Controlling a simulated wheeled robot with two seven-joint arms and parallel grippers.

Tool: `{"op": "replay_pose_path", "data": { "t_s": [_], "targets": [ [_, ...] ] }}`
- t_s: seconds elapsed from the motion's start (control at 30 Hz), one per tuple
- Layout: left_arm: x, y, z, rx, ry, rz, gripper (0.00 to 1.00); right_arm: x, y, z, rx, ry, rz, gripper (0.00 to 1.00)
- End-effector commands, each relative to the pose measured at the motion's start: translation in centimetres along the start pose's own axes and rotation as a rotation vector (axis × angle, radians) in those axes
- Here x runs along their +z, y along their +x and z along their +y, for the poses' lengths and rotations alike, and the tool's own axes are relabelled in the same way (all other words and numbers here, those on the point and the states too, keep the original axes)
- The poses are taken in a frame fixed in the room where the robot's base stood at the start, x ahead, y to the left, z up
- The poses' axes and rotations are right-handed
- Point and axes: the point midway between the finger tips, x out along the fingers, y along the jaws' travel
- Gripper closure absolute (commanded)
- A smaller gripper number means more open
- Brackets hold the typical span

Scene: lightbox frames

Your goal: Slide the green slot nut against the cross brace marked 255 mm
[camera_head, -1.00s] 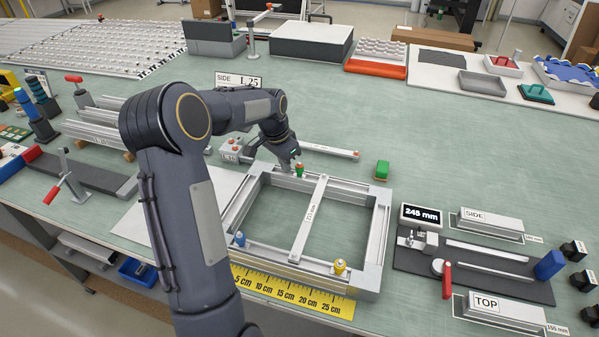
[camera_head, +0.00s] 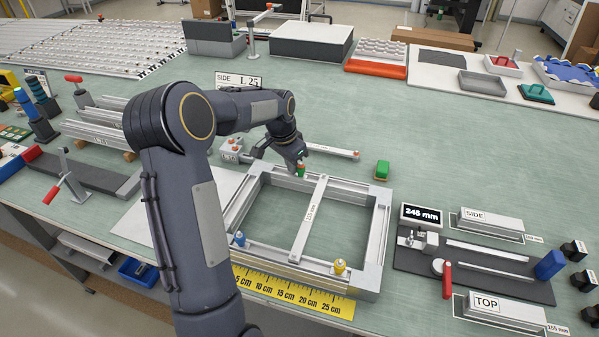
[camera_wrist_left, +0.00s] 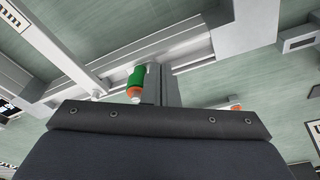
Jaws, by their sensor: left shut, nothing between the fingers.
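The green slot nut (camera_head: 301,170), with an orange-red part, sits upright on the far rail of the aluminium frame (camera_head: 372,255). It also shows in the left wrist view (camera_wrist_left: 136,77). The cross brace (camera_head: 309,220) spans the frame from near to far rail, right of the nut; its label is small. In the left wrist view the brace (camera_wrist_left: 62,52) lies left of the nut with a short gap. My left gripper (camera_head: 299,163) is shut and empty, right at the nut on its left side; exact contact is hard to tell. My right gripper is out of view.
A blue nut (camera_head: 240,240) and a yellow nut (camera_head: 340,267) sit on the near rail. A yellow ruler (camera_head: 290,293) lies along the front. A green block (camera_head: 382,170) stands beyond the far right corner. A measuring fixture with a 245 mm display (camera_head: 421,215) is at right.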

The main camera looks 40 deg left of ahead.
Motion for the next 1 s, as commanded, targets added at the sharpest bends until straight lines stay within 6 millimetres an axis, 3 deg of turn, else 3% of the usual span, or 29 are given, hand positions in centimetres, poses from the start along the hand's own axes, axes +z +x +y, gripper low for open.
{"op": "replay_pose_path", "data": {
  "t_s": [1.0],
  "targets": [
    [-1.3, 0.3, 2.2, 0.000, 0.001, 0.000, 1.00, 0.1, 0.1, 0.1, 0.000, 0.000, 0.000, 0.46]
  ]
}}
